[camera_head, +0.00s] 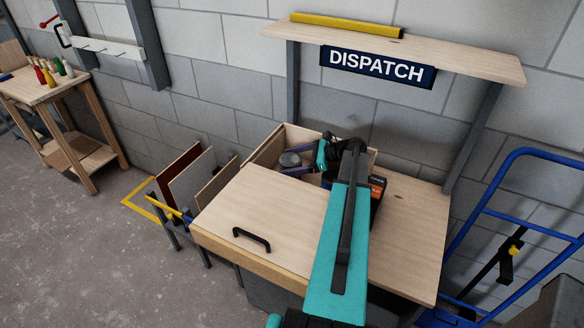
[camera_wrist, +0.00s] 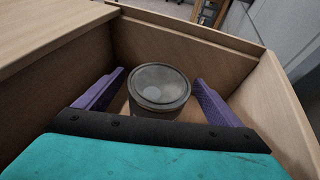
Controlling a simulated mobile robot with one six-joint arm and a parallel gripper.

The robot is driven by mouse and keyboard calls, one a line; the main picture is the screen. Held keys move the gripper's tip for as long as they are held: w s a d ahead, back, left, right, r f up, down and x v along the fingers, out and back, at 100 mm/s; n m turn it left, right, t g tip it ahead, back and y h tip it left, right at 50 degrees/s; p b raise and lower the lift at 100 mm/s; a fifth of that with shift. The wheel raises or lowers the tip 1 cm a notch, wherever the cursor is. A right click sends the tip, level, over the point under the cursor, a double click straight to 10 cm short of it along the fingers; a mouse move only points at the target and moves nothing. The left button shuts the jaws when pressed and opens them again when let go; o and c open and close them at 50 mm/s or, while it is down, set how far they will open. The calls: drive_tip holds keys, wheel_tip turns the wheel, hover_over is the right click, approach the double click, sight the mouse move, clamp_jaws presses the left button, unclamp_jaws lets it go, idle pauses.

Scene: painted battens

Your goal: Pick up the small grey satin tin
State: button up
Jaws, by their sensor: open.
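The small grey tin (camera_wrist: 160,84) stands upright inside an open wooden compartment of the bench. It has a round, shiny lid with a dark rim. In the head view the tin (camera_head: 290,159) shows near the compartment's left end. My gripper (camera_wrist: 160,86) is open, with one purple finger on each side of the tin. Gaps show between the tin and both fingers in the wrist view. In the head view my gripper (camera_head: 294,155) reaches into the compartment from the right. The tin's lower part is partly hidden by my gripper's body.
The compartment's wooden walls (camera_wrist: 282,105) stand close around my gripper. A wooden lid panel with a black handle (camera_head: 252,238) covers the bench's front. A dark box with an orange label (camera_head: 378,187) stands right of my arm. A shelf (camera_head: 450,58) hangs above.

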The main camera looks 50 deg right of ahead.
drive_tip(key=shift+c, duration=0.4)
drive_tip(key=c, duration=1.5)
drive_tip(key=shift+r, duration=0.15)
drive_tip(key=shift+r+b, duration=1.55)
drive_tip(key=shift+r, duration=3.35)
